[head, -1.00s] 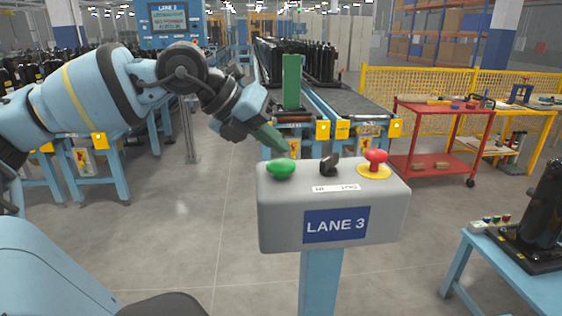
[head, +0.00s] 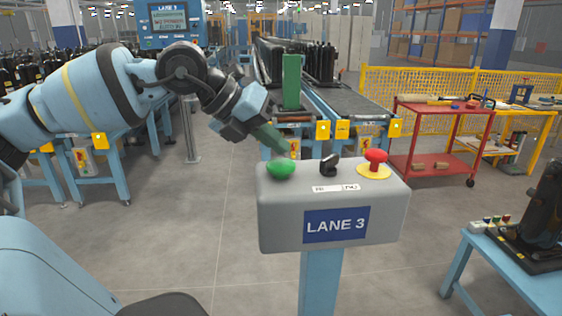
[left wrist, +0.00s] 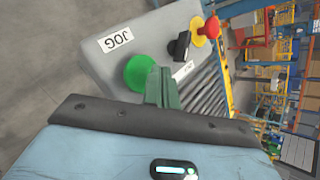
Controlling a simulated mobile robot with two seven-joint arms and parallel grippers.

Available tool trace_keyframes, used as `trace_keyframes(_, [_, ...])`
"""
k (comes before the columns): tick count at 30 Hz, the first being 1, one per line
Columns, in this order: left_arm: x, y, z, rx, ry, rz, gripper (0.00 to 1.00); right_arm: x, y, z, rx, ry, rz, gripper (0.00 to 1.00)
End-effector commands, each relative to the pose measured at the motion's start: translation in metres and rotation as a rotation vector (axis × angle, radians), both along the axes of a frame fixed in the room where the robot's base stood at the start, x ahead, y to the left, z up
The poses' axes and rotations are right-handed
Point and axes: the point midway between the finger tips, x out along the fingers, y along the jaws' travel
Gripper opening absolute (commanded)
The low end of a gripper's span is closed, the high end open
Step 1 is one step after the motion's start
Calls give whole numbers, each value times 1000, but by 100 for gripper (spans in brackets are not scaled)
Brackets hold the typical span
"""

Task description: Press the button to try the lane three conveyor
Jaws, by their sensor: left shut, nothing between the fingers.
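The grey control box (head: 385,222) carries a blue LANE 3 sign (head: 336,225) and stands on a blue post. On its top are a green button (head: 281,171) at the left, a black selector knob (head: 329,165) in the middle and a red mushroom button (head: 375,157) on a yellow ring. My left gripper (head: 283,150) is shut and empty, its green fingertips just above or at the far edge of the green button. The left wrist view shows the fingers (left wrist: 162,88) right beside the green button (left wrist: 139,73). Whether they touch it is unclear. My right gripper is out of view.
The lane conveyor (head: 345,100) with dark units and a green upright plate (head: 291,82) lies behind the box. A red cart (head: 432,165) and yellow fence (head: 375,80) are at the right. A blue table (head: 525,275) stands at the front right.

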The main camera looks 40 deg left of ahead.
Motion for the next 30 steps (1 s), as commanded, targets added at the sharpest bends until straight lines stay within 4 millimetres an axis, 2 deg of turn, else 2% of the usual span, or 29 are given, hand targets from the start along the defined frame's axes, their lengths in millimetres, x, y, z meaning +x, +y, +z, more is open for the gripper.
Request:
trace_keyframes(12, [0, 0, -9, -1, 0, -1, 0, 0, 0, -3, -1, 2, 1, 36])
trace_keyframes(30, [0, 0, -11, 0, 1, -1, 0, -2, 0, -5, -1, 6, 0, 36])
